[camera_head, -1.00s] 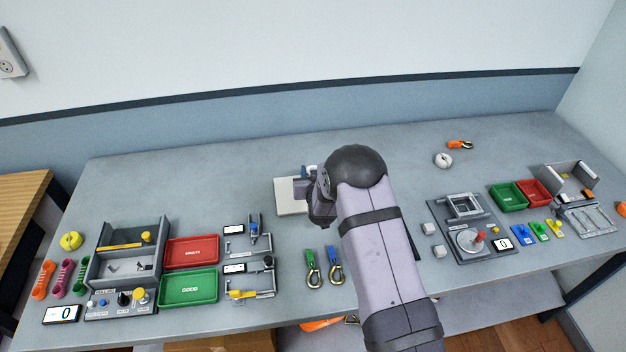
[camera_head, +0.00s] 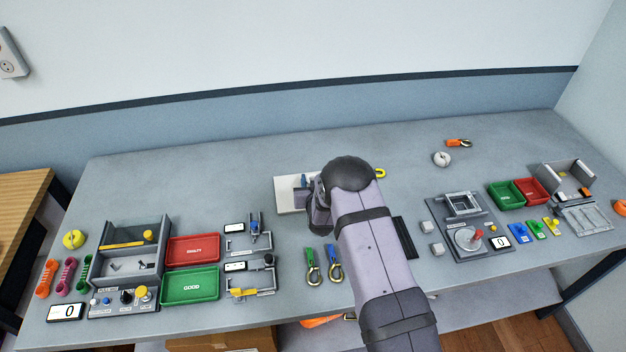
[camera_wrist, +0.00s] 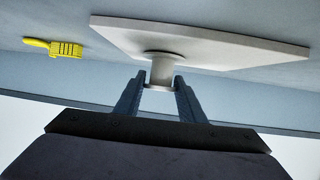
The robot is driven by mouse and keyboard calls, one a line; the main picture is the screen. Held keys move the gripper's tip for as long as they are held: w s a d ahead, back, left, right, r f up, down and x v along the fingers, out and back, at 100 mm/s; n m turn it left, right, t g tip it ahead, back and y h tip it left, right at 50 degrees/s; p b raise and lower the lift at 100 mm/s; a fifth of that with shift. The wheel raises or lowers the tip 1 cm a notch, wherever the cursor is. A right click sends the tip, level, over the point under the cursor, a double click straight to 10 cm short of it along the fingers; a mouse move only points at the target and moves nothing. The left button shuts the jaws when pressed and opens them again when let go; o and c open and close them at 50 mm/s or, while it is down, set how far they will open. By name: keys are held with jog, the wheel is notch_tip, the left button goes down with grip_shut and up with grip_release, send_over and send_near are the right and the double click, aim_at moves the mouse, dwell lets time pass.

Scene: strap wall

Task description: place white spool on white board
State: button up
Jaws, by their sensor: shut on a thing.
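The white board (camera_head: 287,205) lies flat on the table, behind and left of my arm's end. In the wrist view the board (camera_wrist: 225,42) spans the top. A white spool (camera_wrist: 161,72) with a narrow stem and a wider flange sits between the fingertips of my gripper (camera_wrist: 160,85), which is shut on it. The flange is against or very close to the board's face; I cannot tell whether it bears on it. In the head view my gripper (camera_head: 305,182) is over the board, and my arm hides the spool.
A yellow-ended item (camera_head: 380,173) lies right of my arm's end. A white ring-like object (camera_head: 442,159) and an orange clip (camera_head: 458,142) lie farther right. Green and blue carabiner straps (camera_head: 312,268) lie in front of the board. The table behind the board is clear.

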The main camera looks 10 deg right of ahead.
jog(key=shift+f, duration=0.15)
jog(key=o, duration=1)
jog(key=shift+o, duration=0.2)
jog(key=d+b+v, duration=0.1)
jog(key=b+v, duration=0.2)
jog(key=v, duration=0.9)
jog(key=shift+a+r, duration=0.25)
jog(key=shift+a, duration=0.2)
jog(key=shift+s, duration=0.1)
jog(key=s+d+r+g, duration=0.1)
jog(key=s+g, duration=0.5)
jog(key=s, duration=1)
jog(key=s+d+r+n+g+y, duration=0.1)
jog(key=s+r+g, duration=0.3)
jog(key=s, duration=1.1)
jog(key=g, duration=0.3)
jog(key=shift+s+d+g, duration=0.25)
jog(key=shift+s+g, duration=0.05)
jog(key=shift+s, duration=0.1)
